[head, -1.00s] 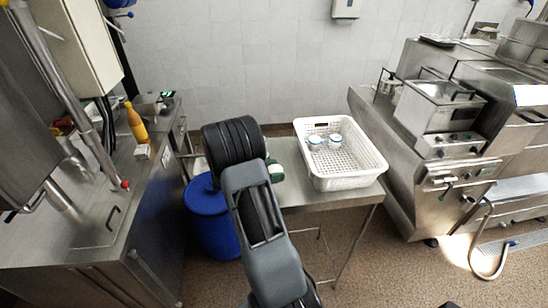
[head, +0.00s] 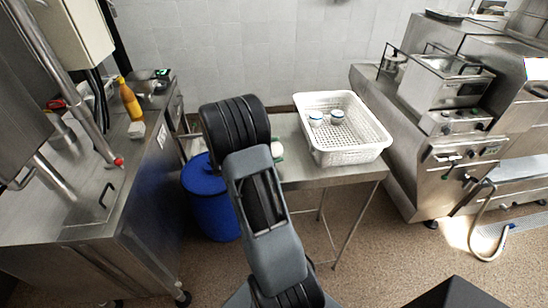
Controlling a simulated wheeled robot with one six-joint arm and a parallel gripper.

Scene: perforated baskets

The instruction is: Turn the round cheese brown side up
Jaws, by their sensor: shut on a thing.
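My arm reaches up over the steel table, and its thick black end link hides most of my gripper (head: 278,151). Small green parts show just right of that link, with a pale round thing, which looks like the round cheese (head: 276,149), between them. My gripper appears shut on it, left of the basket. The cheese is mostly hidden, and I cannot tell which side is brown or which way it faces.
A white perforated basket (head: 345,158) stands on the table (head: 310,178), holding two small white-and-blue round items (head: 316,119) (head: 337,117). A blue barrel (head: 208,200) is left of the table. Steel counters flank both sides. Some bare tabletop lies in front of the basket.

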